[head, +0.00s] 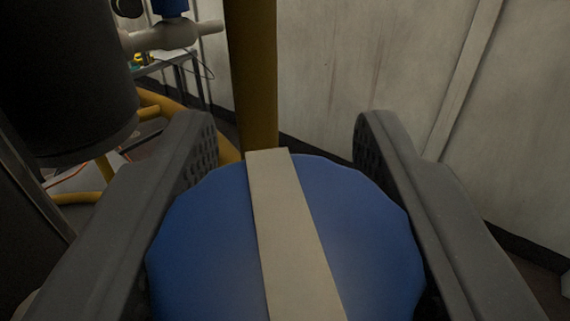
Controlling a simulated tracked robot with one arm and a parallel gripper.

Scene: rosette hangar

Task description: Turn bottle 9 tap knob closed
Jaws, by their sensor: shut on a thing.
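A blue round knob (375,235) with a scalloped edge and a pale bar (285,225) across its face fills the lower middle of the head view. The bar runs nearly upright in the picture, its top leaning slightly left. My gripper (287,150) has one dark grey finger on each side of the knob and is shut on it. The lower part of the knob is cut off by the frame. No number shows on it, so I cannot tell which bottle it belongs to.
A yellow post (254,75) stands right behind the knob. A large dark cylinder (65,85) is at the left, near a pale pipe fitting (165,38) with a blue top. Yellow tubing (165,108) and a small table (160,64) lie behind. A pale wall (390,70) closes the right.

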